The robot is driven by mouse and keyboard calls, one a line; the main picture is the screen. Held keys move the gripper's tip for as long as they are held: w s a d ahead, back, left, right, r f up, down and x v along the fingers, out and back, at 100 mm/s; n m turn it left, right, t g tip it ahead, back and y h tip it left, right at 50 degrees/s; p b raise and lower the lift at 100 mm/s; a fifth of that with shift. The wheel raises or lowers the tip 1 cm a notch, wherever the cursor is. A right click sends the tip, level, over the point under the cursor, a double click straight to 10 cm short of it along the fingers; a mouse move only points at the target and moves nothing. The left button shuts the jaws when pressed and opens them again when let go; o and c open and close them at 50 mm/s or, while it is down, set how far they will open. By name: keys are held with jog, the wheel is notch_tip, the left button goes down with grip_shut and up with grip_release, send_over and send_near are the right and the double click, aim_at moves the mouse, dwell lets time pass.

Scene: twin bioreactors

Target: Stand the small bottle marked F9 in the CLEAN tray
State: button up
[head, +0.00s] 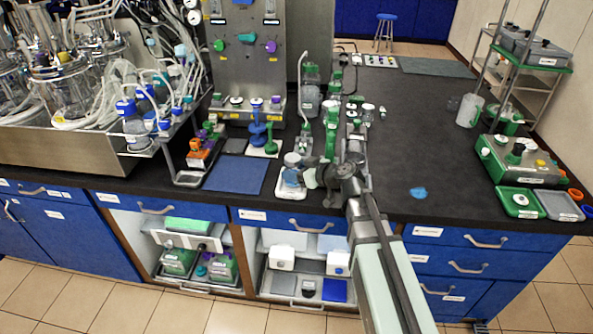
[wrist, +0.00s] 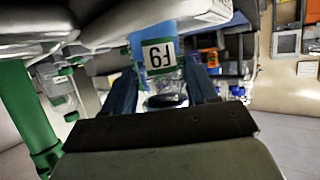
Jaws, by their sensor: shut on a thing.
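The small bottle marked F9 (wrist: 185,55) fills the upper middle of the wrist view, with its label upside down and a blue area above it. My gripper (wrist: 163,88) is shut on it, with one dark blue finger on each side. In the head view my gripper (head: 310,178) is at the front edge of the bench, over or beside a small white tray (head: 290,194). A bluish piece (head: 291,177) shows at its fingers; I cannot tell whether the bottle touches the tray. No tray label is readable as CLEAN.
A blue mat (head: 236,175) lies left of the white tray. Green-capped bottles (head: 311,90) stand behind my gripper. A green tray (head: 520,203) and a grey tray (head: 561,206) lie at the far right. The dark bench (head: 430,130) right of my arm is mostly clear.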

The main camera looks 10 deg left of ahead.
jog(key=o, duration=1.1)
jog(key=shift+o, duration=0.2)
jog(key=shift+d+r, duration=0.1)
jog(key=shift+r, duration=0.05)
jog(key=v, duration=1.2)
